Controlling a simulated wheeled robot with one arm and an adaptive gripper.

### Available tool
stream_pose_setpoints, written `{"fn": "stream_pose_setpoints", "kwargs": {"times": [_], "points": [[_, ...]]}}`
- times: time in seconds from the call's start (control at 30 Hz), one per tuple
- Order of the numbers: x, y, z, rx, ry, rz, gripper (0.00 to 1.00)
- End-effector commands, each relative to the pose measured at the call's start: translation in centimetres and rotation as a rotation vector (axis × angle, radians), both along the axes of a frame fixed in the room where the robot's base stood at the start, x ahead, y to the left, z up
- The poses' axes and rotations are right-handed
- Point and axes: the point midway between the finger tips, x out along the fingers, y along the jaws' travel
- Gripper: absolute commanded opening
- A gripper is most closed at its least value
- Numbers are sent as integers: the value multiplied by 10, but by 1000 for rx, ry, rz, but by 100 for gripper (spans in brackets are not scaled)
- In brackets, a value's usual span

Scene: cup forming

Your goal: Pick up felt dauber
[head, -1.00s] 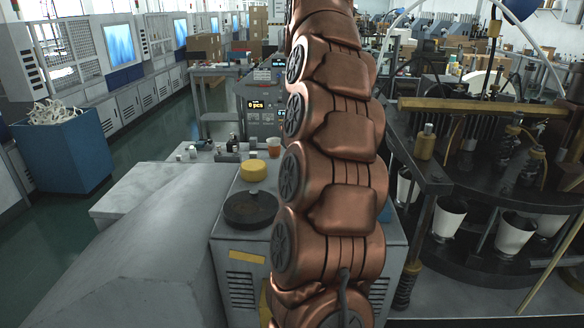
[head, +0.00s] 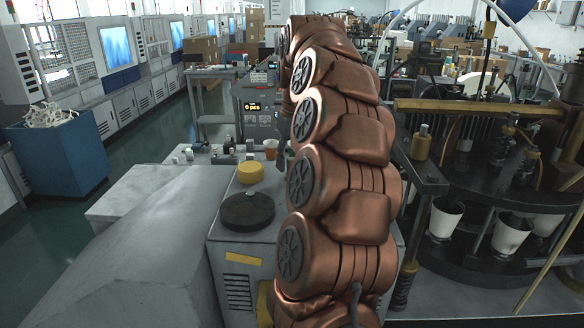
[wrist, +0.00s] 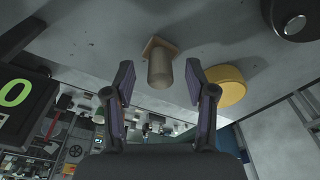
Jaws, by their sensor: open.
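A tan cylinder with a flat square wooden piece at its far end, which I take to be the felt dauber (wrist: 159,70), shows in the wrist view on the grey surface. My gripper (wrist: 160,82) is open, with one finger on each side of the dauber in the picture. Its fingers look apart from it, and I cannot tell how much height lies between them. In the head view my copper arm covers much of the bench, and I cannot make out the dauber there.
A yellow round block (head: 249,172) sits behind a black round dish (head: 247,210) on the grey cabinet top. The block also shows right of the fingers in the wrist view (wrist: 230,86). Dark machinery with white cups (head: 444,218) fills the right.

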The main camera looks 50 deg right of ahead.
Motion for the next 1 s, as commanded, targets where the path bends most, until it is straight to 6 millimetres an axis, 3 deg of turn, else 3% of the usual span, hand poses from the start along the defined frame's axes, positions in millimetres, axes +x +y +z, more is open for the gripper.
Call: {"fn": "stream_pose_setpoints", "kwargs": {"times": [0.3, 0.57, 1.0], "points": [[2, 0, -16, 0, 1, 0, 56], [2, -1, -17, -1, -1, -1, 56], [2, -1, -17, 0, -1, -1, 11]]}}
